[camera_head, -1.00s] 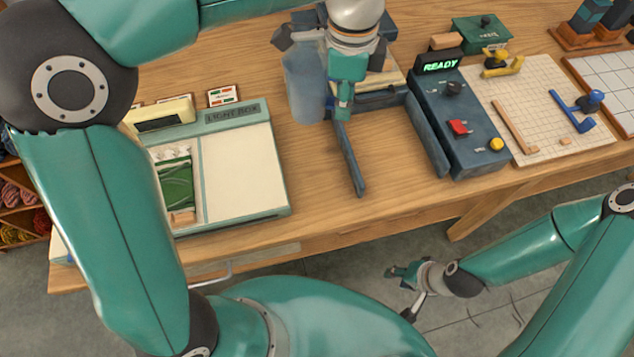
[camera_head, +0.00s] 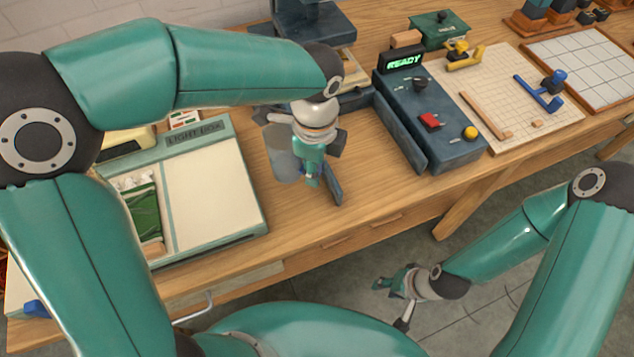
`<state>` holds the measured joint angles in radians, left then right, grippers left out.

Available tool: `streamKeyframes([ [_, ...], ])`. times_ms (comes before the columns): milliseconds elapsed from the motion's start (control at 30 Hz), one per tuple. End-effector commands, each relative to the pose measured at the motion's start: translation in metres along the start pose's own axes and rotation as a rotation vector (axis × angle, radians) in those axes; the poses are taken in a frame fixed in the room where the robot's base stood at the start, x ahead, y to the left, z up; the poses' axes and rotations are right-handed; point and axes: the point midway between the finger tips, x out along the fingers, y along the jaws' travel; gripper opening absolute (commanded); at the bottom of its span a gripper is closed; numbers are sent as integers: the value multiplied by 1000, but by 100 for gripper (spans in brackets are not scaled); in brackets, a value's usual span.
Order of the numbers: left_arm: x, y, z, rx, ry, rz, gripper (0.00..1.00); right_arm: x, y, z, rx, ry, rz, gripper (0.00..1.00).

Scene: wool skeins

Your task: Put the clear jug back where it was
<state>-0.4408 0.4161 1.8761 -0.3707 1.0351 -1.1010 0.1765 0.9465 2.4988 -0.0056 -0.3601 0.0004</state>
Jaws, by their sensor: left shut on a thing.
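The clear jug (camera_head: 282,158) is a see-through bluish vessel, just right of the light box, over the wooden table. My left gripper (camera_head: 312,180) points down at the jug's right side and is shut on it. The gripper hides part of the jug, and I cannot tell whether its base touches the table. My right gripper (camera_head: 390,302) is low at the front, off the table's edge; its fingers look spread with nothing between them.
The light box (camera_head: 215,190) lies left of the jug. A dark console (camera_head: 440,125) with a lit READY sign (camera_head: 404,62) stands to the right. A gridded board (camera_head: 500,90) lies beyond it. Bare wood (camera_head: 370,175) shows between jug and console.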

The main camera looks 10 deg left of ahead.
Motion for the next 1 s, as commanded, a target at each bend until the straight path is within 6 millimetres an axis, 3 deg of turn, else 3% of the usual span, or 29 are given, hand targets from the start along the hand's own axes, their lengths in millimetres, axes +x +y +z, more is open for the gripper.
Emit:
streamKeyframes([
  [500,52,0,0,-1,0,2,0,4,2,0,0,0,0,40],
  [933,58,-1,-1,0,0,-1,0,7,2,0,0,0,0,40],
  [967,57,-1,-1,0,0,-1,29,6,2,0,0,0,0,40],
  [1000,57,-1,-1,0,0,-1,34,6,2,0,0,0,0,40],
])
